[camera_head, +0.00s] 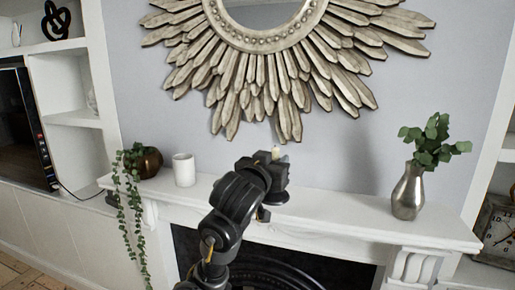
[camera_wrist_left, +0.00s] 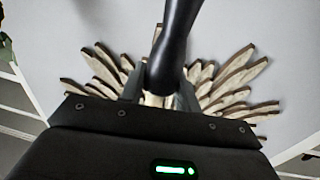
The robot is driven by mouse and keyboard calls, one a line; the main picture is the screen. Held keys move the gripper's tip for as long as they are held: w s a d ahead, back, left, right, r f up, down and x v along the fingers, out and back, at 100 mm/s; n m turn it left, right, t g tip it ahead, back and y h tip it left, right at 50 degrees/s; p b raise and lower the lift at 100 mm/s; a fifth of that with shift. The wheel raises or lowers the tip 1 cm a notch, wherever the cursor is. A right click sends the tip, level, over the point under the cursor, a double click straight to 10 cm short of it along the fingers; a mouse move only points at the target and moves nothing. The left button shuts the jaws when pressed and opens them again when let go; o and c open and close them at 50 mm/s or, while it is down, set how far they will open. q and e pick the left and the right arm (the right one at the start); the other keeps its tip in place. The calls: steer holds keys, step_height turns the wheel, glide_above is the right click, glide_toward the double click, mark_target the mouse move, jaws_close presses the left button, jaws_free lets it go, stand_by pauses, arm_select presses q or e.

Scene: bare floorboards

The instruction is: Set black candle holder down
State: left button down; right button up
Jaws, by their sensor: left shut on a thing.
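The black candle holder is mostly hidden behind my left gripper in the head view. Its dark round base (camera_head: 280,197) shows below the gripper and a pale candle tip shows above it. My left gripper (camera_head: 274,172) is shut on the holder, which looks upright over the white mantel shelf (camera_head: 330,213). I cannot tell whether the base touches the shelf. In the left wrist view the holder's glossy black stem (camera_wrist_left: 176,42) runs down to a flared end between the fingers, with a bit of pale candle below. My right gripper is not in view.
A white cup (camera_head: 184,170) and a brown pot (camera_head: 148,162) with a trailing plant stand left on the mantel. A silver vase (camera_head: 408,192) with leaves stands right. The shelf between holder and vase is clear. A sunburst mirror (camera_head: 262,75) hangs above.

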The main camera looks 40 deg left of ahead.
arm_select(q)
steer(key=s+d+f+m+h+b, duration=0.1)
steer(key=d+f, duration=0.4)
steer(key=f, duration=0.5)
steer(key=s+d+f+m+h+b, duration=0.1)
steer(key=s+d+f+h+b, duration=0.1)
steer(key=d+f, duration=0.4)
steer(key=s+d+f+m+t+h+b, duration=0.1)
steer(key=d+f, duration=0.4)
steer(key=f, duration=1)
steer(key=shift+s+d+m+h+b, duration=0.15)
steer(key=shift+d+m+h+b, duration=0.25)
steer(key=shift+h, duration=0.7)
